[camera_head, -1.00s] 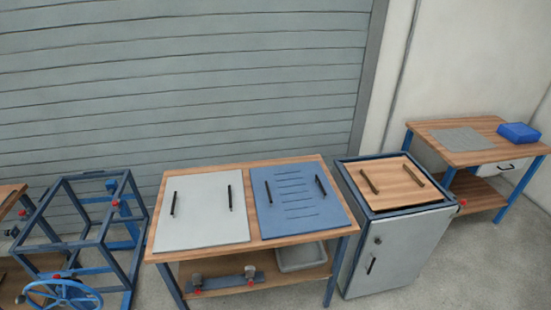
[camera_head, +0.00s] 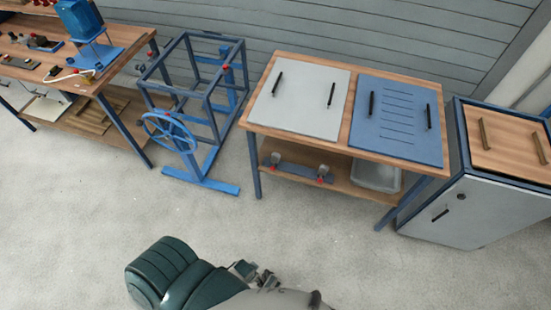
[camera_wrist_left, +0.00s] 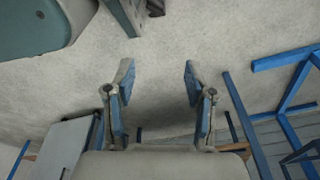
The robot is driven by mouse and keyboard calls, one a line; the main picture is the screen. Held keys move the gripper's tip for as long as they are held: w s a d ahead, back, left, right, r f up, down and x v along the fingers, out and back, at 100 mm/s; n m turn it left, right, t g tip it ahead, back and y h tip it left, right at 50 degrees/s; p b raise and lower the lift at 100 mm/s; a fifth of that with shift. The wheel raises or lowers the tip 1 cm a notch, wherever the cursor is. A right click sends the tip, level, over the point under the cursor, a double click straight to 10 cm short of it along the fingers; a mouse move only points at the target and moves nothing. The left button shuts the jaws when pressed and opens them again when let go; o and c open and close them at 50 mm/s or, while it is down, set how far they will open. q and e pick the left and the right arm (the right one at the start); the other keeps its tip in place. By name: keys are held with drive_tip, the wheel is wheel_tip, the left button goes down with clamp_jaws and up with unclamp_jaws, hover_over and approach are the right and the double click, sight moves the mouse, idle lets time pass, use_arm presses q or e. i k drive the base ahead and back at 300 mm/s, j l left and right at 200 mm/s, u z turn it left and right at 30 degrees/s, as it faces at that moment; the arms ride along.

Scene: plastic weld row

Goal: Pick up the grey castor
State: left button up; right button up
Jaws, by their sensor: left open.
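No part is clearly recognisable as the grey castor. Two small grey pieces with red parts, the left one (camera_head: 276,158) and the right one (camera_head: 322,172), sit on a blue bar on the lower shelf of the middle bench. They are too small to tell whether either is a castor. My left gripper (camera_wrist_left: 158,82) is open and empty in the left wrist view, with bare concrete floor between and beyond its fingers. It is apart from the benches. My right gripper is not in view.
The middle bench (camera_head: 348,90) carries a grey and a blue panel, with a grey tray (camera_head: 376,177) below. A blue frame with a handwheel (camera_head: 170,132) and a cluttered bench (camera_head: 118,66) stand left, a cabinet (camera_head: 470,210) right. The floor in front is clear.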

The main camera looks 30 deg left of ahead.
sight(276, 157)
drive_tip(key=u, duration=2.35)
drive_tip(key=i+z, duration=0.4)
drive_tip(key=i, duration=0.15)
drive_tip(key=i+j+z, duration=0.1)
drive_tip(key=i+z, duration=0.35)
drive_tip(key=i, duration=0.1)
